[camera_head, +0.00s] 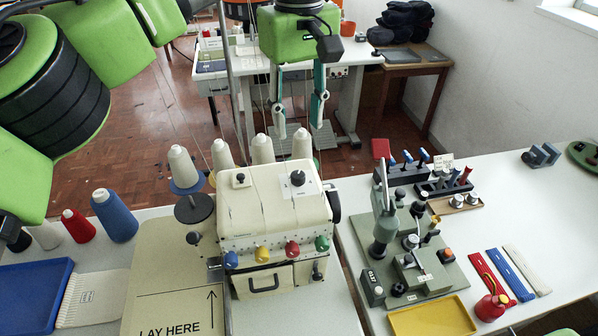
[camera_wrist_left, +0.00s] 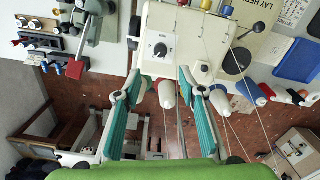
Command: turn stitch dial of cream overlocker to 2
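The cream overlocker (camera_head: 265,215) stands in the middle of the head view. Its black stitch dial (camera_head: 298,178) sits on a white plate on the top, right of a smaller black knob (camera_head: 240,180). The dial also shows in the left wrist view (camera_wrist_left: 160,50), just beyond and between the fingertips; its setting is too small to read. My left gripper (camera_head: 298,125) points down behind the overlocker, its teal fingers wide apart and empty. The fingers also show in the left wrist view (camera_wrist_left: 160,75), apart from the dial. My right gripper is not in view.
Several thread cones (camera_head: 262,149) stand behind the overlocker, with threads rising near my fingers and a thin grey pole (camera_head: 231,80) beside them. A green-grey press (camera_head: 408,265) stands on the right table. A yellow tray (camera_head: 432,318) lies at its front.

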